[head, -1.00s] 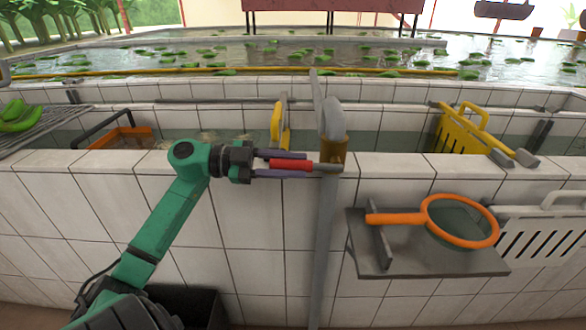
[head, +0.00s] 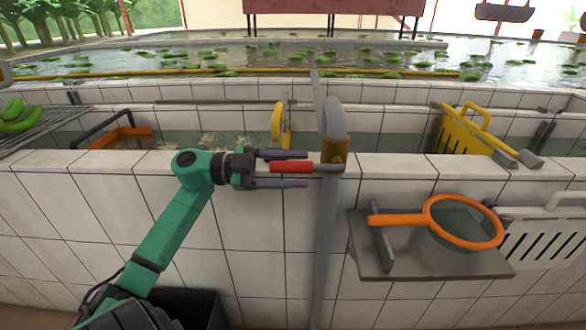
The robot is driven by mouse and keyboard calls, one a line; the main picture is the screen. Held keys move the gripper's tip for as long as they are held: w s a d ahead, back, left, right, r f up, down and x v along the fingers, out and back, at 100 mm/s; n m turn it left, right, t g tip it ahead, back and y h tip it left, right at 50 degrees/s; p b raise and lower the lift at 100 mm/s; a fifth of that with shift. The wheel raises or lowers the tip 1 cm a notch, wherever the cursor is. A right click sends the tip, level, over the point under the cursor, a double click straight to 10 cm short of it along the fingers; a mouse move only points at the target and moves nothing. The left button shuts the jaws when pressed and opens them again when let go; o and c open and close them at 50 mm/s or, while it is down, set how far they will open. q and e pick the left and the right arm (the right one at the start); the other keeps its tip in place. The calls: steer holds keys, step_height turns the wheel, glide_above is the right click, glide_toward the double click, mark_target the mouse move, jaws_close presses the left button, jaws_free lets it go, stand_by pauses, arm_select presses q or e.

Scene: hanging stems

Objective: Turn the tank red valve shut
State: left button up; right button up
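The red valve handle (head: 291,167) is a short red lever on a thin grey rod. It points left from a brass valve body (head: 338,154) on the grey pipe (head: 329,225) at the tank wall. My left gripper (head: 306,169) comes in from the left with its two purple fingers spread, one above and one below the red lever. Gaps show between the lever and both fingers, so the gripper is open and holds nothing. My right gripper is not in view.
An orange-rimmed net (head: 429,215) lies on a grey shelf (head: 440,263) at right. A yellow slotted panel (head: 457,133) and a yellow handle (head: 281,125) stand in the tiled trough. The white tiled ledge (head: 110,160) runs behind my arm.

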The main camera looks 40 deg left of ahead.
arm_select(q)
steer(key=b+v, duration=0.1)
steer(key=v, duration=1.3)
steer(key=shift+s+a, duration=0.2)
steer(key=shift+b, duration=0.3)
